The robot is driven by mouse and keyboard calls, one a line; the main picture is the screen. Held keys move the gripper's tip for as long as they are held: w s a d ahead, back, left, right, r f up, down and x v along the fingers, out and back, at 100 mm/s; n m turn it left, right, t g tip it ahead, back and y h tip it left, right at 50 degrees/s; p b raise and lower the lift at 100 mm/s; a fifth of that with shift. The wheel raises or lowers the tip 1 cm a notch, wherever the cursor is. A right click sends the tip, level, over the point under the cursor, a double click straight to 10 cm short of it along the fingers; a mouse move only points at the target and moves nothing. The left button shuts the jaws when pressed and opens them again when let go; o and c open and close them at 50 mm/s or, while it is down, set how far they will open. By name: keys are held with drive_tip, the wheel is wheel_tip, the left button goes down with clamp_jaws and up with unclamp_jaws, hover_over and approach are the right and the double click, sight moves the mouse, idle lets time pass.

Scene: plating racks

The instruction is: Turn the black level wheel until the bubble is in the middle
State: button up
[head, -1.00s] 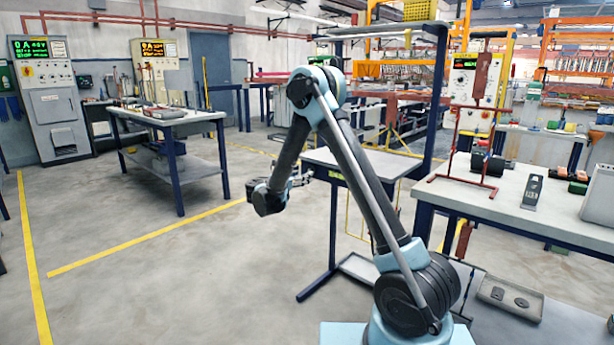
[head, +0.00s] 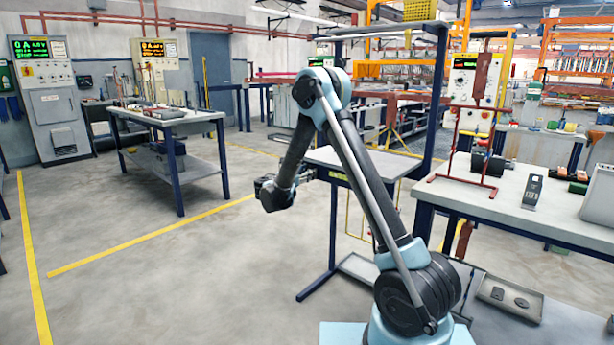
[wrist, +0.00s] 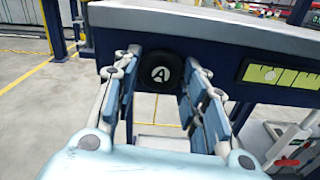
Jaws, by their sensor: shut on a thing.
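The black level wheel (wrist: 160,72) carries a white letter A in a ring and sits under the front edge of a table (wrist: 200,22). My gripper (wrist: 161,78) has one blue finger on each side of the wheel and is shut on it. To the right, a yellow-green level vial (wrist: 292,78) with dark tick marks is set in the table's dark front edge. A small roundish mark shows near its left part and may be the bubble; the vial's right end is cut off. In the head view the vial (head: 338,176) is tiny and the wheel cannot be made out.
The table (head: 350,160) stands on dark blue legs beside a tall blue post. A workbench (head: 480,190) with a red stand is at the right. A low tray (head: 508,297) lies near my base. The floor to the left is open.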

drive_tip(key=shift+m, duration=0.3)
drive_tip(key=shift+m, duration=1.3)
drive_tip(key=o, duration=1.1)
drive_tip(key=shift+c, duration=0.2)
drive_tip(key=shift+s+a, duration=0.1)
drive_tip(key=v, duration=1.1)
drive_tip(key=shift+s+a, duration=0.25)
